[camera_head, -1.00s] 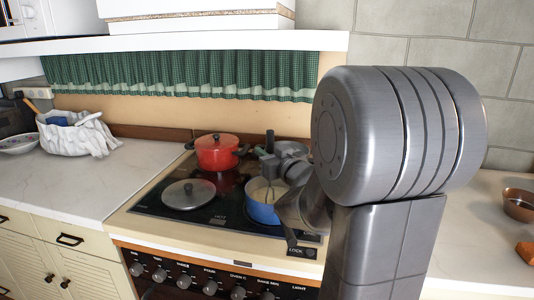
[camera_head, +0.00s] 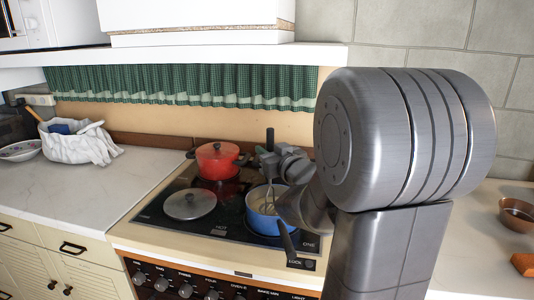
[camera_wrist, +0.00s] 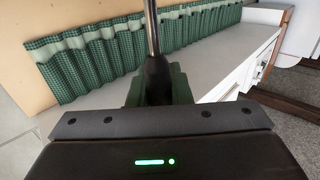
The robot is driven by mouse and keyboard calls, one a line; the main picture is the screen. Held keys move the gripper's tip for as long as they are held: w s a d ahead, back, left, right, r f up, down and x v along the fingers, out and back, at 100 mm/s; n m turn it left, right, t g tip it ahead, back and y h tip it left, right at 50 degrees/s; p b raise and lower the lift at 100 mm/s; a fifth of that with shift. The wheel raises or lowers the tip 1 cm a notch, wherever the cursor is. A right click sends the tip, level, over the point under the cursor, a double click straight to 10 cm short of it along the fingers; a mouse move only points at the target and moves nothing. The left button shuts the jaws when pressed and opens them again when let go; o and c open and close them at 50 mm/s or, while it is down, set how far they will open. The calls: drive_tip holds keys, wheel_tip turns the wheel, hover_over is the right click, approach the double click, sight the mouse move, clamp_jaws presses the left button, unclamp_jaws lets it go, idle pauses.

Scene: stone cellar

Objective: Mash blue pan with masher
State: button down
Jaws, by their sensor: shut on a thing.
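The blue pan (camera_head: 257,222) sits on the front right of the stovetop, its dark handle pointing toward the front edge. It holds something pale. My gripper (camera_head: 272,160) is above the pan and shut on the masher. The masher's dark handle (camera_head: 270,139) sticks up above the jaws, and its thin metal lower part (camera_head: 268,192) reaches down into the pan. Whether it touches the contents cannot be told. In the wrist view the masher's dark handle (camera_wrist: 157,80) is between the jaws, with a metal rod beyond. My arm covers the area right of the pan.
A red lidded pot (camera_head: 217,162) stands at the back of the stovetop (camera_head: 215,228). A round grey lid (camera_head: 190,205) lies at its front left. A white bag (camera_head: 80,143) lies on the left counter, which is clear nearer the stove. A brown bowl (camera_head: 516,214) is far right.

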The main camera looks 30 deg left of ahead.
sight(272, 134)
drive_tip(key=shift+r+p, duration=1.95)
drive_tip(key=shift+r, duration=0.9)
wheel_tip(272, 134, up, 5)
drive_tip(key=p, duration=0.4)
drive_tip(key=shift+f, duration=0.1)
